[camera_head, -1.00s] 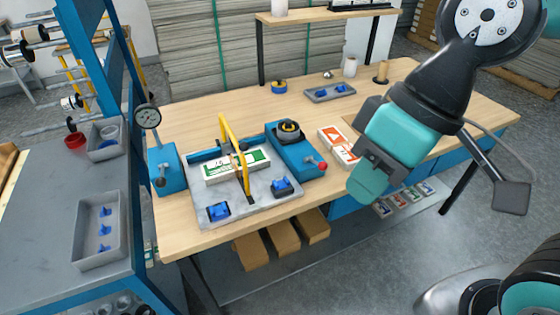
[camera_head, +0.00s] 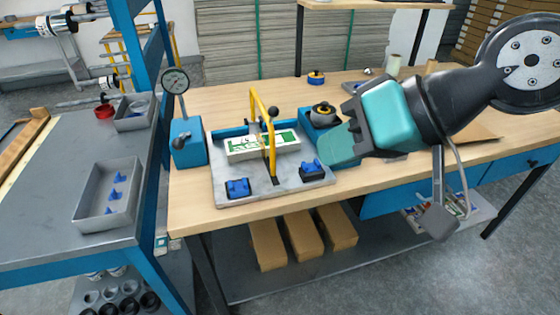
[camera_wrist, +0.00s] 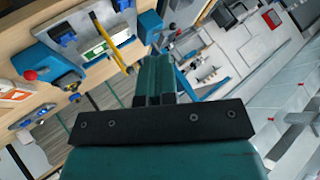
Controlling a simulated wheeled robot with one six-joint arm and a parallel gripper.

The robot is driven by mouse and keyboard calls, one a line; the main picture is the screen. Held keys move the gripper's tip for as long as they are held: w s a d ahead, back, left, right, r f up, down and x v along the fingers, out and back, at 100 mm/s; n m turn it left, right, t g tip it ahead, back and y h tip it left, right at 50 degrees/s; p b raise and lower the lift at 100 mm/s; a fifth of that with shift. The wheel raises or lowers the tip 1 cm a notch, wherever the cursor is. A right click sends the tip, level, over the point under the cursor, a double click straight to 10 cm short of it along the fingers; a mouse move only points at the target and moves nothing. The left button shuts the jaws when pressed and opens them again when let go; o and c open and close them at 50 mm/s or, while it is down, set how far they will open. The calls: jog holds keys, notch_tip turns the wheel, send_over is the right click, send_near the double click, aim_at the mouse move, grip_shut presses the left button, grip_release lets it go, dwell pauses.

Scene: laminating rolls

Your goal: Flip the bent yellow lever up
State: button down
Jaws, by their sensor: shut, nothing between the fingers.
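The bent yellow lever (camera_head: 264,125) stands as a tall narrow loop over a white and green box (camera_head: 250,147) on a grey base plate (camera_head: 285,188). A black knob (camera_head: 273,112) shows beside the lever. The lever also shows in the wrist view (camera_wrist: 107,43), to the upper left of my fingers. My gripper (camera_head: 328,153) is shut and empty. It points left, to the right of the lever and apart from it in the picture. It covers part of the blue device at the plate's right. In the wrist view my shut fingers (camera_wrist: 158,62) touch nothing that I can see.
Blue clamps (camera_head: 237,188) (camera_head: 312,168) sit on the plate's front corners. A blue stand with a dial gauge (camera_head: 175,80) is at the left, and a blue device with a round black top (camera_head: 323,113) is behind my gripper. The table front (camera_head: 210,215) is bare.

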jog(key=w+a+f+m+t+y+b, duration=0.3)
jog(key=f+b, duration=0.2)
jog(key=b, duration=0.4)
jog(key=w+a+f+m+t+y+b, duration=0.2)
jog(key=w+a+f+t+y+b, duration=0.15)
jog(key=f+b, duration=0.35)
jog(key=w+d+f+m+t+h+b, duration=0.4)
jog(key=m+t+b, duration=0.7)
jog(key=b, duration=0.5)
notch_tip(320, 180, down, 2)
jog(key=shift+d+f+m, duration=0.25)
jog(key=shift+d+m, duration=0.15)
jog(key=shift+d, duration=0.25)
jog(key=shift+r+t, duration=0.1)
jog(key=shift+t, duration=0.15)
jog(key=p, duration=1.1)
send_near(276, 116)
jog(key=x, duration=0.6)
jog(key=shift+w+a+r, duration=0.15)
jog(key=shift+w, duration=0.05)
jog(key=shift+w+a+r+p, duration=0.1)
jog(key=shift+w+a+p, duration=0.15)
jog(key=shift+w+p, duration=0.15)
